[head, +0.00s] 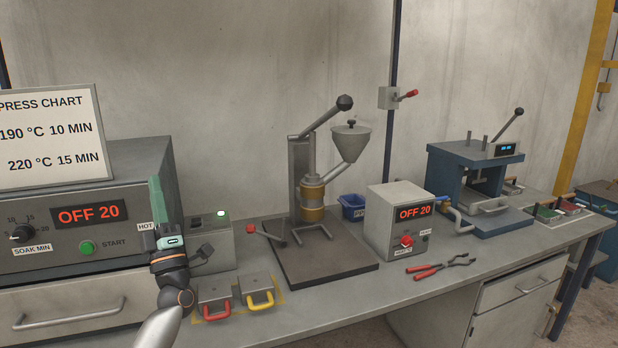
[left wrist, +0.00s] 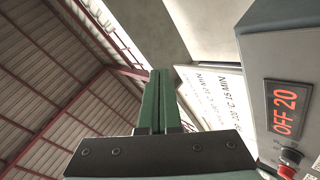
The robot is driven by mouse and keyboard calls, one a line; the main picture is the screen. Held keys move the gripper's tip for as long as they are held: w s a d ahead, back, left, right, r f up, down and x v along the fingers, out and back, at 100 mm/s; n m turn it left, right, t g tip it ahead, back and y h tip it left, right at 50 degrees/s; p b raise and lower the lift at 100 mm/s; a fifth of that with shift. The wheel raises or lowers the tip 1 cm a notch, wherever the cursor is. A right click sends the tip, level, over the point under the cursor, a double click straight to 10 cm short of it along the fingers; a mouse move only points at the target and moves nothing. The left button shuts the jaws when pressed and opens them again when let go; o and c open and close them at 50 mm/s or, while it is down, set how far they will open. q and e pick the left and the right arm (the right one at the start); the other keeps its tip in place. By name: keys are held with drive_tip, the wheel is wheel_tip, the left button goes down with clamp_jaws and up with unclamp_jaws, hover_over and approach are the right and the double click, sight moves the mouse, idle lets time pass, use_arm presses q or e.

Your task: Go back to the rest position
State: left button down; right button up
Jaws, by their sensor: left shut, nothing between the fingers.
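My left gripper (head: 156,188) stands upright in front of the right side of the oven with the OFF 20 display. Its green fingers point up and are shut with nothing between them. The left wrist view also shows the left gripper (left wrist: 155,95), its two green fingers pressed together. That view looks up past the fingers at the roof, with the press chart (left wrist: 215,95) and a control box (left wrist: 285,100) at the right. My right gripper is in neither view.
The oven (head: 90,215) carries the press chart (head: 45,140). Two plates with red (head: 217,308) and yellow handles (head: 261,298) lie right of my arm.

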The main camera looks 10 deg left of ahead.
use_arm(q)
drive_tip(key=w+d+f+m+h, duration=0.4)
drive_tip(key=w+m+h, duration=0.1)
drive_tip(key=m+h, duration=0.45)
drive_tip(key=w+d+f+m+h, duration=0.4)
drive_tip(key=d+m+h, duration=0.1)
drive_tip(key=m+h, duration=0.5)
wheel_tip(320, 180, down, 10)
drive_tip(key=w+a+r+m+g+y, duration=0.1)
drive_tip(key=w+a+m+g+y, duration=0.15)
drive_tip(key=m+g, duration=0.2)
drive_tip(key=s+d+f+m+g+h, duration=0.1)
drive_tip(key=s+d+f, duration=0.25)
drive_tip(key=f, duration=0.35)
drive_tip(key=s+d+f+g, duration=0.1)
drive_tip(key=s+d+f, duration=0.1)
drive_tip(key=s+f, duration=0.45)
drive_tip(key=s+d+f+g+h, duration=0.1)
drive_tip(key=s+d+f, duration=0.3)
drive_tip(key=s, duration=0.6)
drive_tip(key=s+d+f+g, duration=0.3)
drive_tip(key=s+d+f, duration=0.1)
drive_tip(key=s+f, duration=0.5)
drive_tip(key=s+d+f+n+g+h, duration=0.1)
drive_tip(key=s+d+f, duration=0.4)
drive_tip(key=s, duration=0.7)
drive_tip(key=shift+s+f+g+h, duration=0.35)
drive_tip(key=shift+f+g, duration=0.2)
drive_tip(key=shift+f, duration=0.4)
